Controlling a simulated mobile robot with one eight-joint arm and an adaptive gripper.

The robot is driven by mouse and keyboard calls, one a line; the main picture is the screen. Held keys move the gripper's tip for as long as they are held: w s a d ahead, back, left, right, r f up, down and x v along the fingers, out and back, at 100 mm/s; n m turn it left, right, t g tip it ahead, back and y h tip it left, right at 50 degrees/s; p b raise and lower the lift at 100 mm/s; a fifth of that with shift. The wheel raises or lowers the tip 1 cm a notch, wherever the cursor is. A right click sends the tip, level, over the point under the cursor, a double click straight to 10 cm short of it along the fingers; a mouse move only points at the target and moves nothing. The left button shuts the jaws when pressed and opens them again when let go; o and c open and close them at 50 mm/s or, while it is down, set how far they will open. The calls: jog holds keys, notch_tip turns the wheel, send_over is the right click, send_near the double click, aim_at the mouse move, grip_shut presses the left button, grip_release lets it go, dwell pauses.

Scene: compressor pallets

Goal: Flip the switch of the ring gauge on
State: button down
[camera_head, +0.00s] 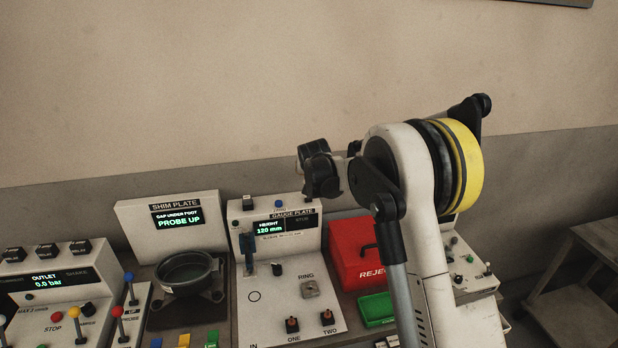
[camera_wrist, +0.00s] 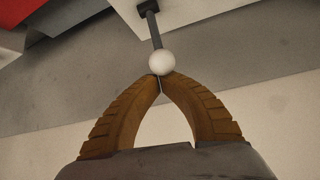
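The gauge plate station (camera_head: 262,305) is a white panel in the head view, with a lit height display (camera_head: 269,229) reading 120 mm. A small metal piece (camera_head: 310,288) sits under the RING label. In the wrist view, a white ball (camera_wrist: 162,63) on a dark stem (camera_wrist: 153,30) stands at the tips of my gripper (camera_wrist: 160,80). The two brown fingers are closed to a point and seem to touch the ball; it does not lie clearly between them. I cannot tell which station the ball belongs to. I cannot make out my fingertips in the head view.
A red reject box (camera_head: 350,268) and a green tray (camera_head: 376,310) stand right of the gauge plate. The shim plate station (camera_head: 175,230) with a dark bowl (camera_head: 185,272) is to the left. My arm hides part of a white panel (camera_head: 468,268) at right.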

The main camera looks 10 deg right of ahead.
jog(key=s+t+b, duration=0.3)
jog(key=shift+s+t, duration=0.15)
jog(key=shift+t, duration=0.25)
jog(key=shift+s+b, duration=0.5)
jog(key=shift+s, duration=0.35)
jog(key=shift+s+f, duration=0.1)
jog(key=shift+s, duration=0.65)
jog(key=shift+s, duration=0.1)
notch_tip(320, 180, up, 4)
jog(key=w+f+p, duration=0.1)
jog(key=w+p, duration=0.1)
jog(key=s, duration=0.9)
jog(key=shift+a+r, duration=0.15)
jog(key=shift+r, duration=0.1)
jog(key=shift+s, duration=0.1)
